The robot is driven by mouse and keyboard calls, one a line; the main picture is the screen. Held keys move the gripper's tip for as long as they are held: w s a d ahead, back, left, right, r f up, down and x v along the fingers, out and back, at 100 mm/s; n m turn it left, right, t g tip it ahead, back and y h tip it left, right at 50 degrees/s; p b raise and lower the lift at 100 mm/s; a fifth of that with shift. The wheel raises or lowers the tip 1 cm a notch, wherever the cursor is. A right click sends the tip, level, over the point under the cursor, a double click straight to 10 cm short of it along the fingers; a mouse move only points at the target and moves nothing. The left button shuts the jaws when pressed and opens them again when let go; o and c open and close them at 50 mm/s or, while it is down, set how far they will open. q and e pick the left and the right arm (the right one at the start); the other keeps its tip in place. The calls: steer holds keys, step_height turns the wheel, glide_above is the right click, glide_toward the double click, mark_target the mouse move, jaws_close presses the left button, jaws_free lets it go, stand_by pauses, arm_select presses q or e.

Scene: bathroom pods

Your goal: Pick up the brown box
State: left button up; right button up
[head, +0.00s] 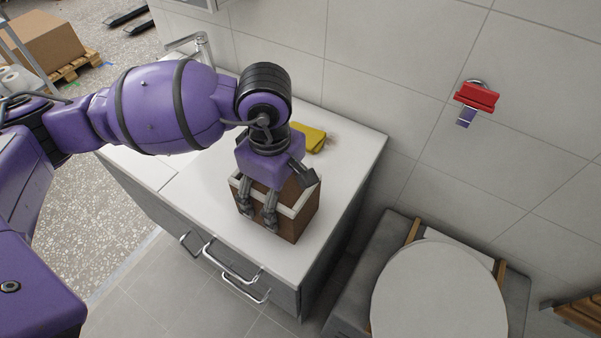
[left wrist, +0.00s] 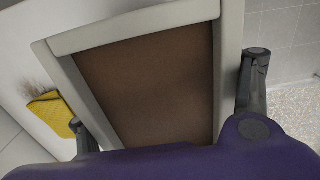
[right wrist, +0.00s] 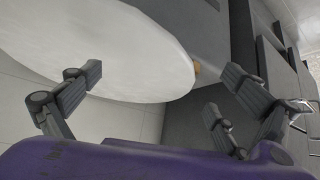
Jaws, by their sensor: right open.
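The brown box (head: 306,212) stands upright on the white counter near its front edge. It has brown walls and a pale rim. In the left wrist view its pale rim (left wrist: 130,33) frames the brown inside (left wrist: 150,90). My left gripper (head: 278,198) is over the box from above with its fingers spread. Two fingers hang at the box's front side and one is by the far right rim. I cannot tell whether they touch it. My right gripper (right wrist: 160,95) is open and empty, near a white toilet lid (right wrist: 90,45).
A yellow brush-like item (head: 313,139) lies on the white counter (head: 350,148) behind the box. A tap (head: 190,43) stands at the back left. The toilet (head: 440,295) is right of the cabinet, and drawer handles (head: 232,265) stick out in front.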

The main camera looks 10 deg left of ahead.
arm_select(q)
steer(key=shift+s, duration=0.1)
steer(key=c, duration=0.5)
steer(key=shift+o, duration=0.2)
